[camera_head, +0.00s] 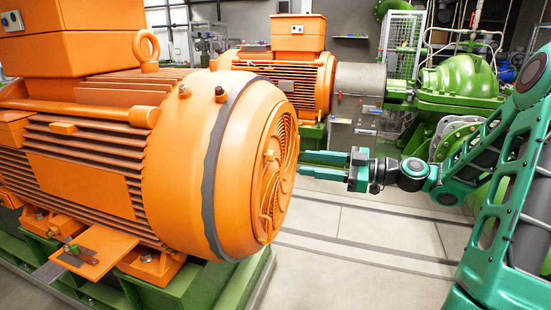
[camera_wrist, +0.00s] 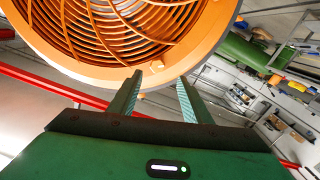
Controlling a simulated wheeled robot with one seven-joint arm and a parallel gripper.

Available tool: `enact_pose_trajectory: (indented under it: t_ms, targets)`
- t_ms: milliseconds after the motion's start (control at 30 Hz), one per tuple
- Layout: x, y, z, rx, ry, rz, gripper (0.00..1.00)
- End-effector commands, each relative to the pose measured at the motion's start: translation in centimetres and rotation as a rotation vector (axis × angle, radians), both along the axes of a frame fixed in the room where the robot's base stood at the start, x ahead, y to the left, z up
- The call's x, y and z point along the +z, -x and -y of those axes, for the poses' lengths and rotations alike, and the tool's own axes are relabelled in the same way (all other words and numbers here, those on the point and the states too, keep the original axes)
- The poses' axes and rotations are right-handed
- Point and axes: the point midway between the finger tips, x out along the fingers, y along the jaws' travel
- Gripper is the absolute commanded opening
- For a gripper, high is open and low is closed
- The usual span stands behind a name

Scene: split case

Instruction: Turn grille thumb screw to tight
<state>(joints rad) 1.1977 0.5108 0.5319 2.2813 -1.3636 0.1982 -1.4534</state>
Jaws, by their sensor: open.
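The round orange grille (camera_head: 279,178) forms the end face of the large orange motor (camera_head: 190,150). In the wrist view the grille (camera_wrist: 110,30) fills the upper part, with concentric rings and curved spokes. A small orange nub, possibly the thumb screw (camera_wrist: 156,67), sits on the grille's rim between and just beyond my fingertips. Its shape and turn are too small to tell. My gripper (camera_head: 299,163) is level beside the grille face, its fingers pointing at it. The wrist view shows the two fingers (camera_wrist: 158,80) apart and nothing held between them. Contact with the nub cannot be told.
A second orange motor (camera_head: 290,80) and a green pump (camera_head: 460,82) stand behind. The large motor rests on a green base (camera_head: 190,285). Open grey floor (camera_head: 350,265) lies right of the motor, below my arm.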

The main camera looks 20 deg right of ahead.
Motion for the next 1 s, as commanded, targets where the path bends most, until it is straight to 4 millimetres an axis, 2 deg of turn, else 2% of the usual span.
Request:
enact_pose_trajectory:
  t_ms: [167, 700, 1000]
  targets:
    - [0.7, -0.7, -0.4, -0.005, -0.014, 0.031, 0.44]
    - [0.6, -5.6, -7.3, -0.004, -0.012, 0.027, 0.44]
    - [0.6, -6.4, -8.3, -0.006, -0.011, 0.027, 0.44]
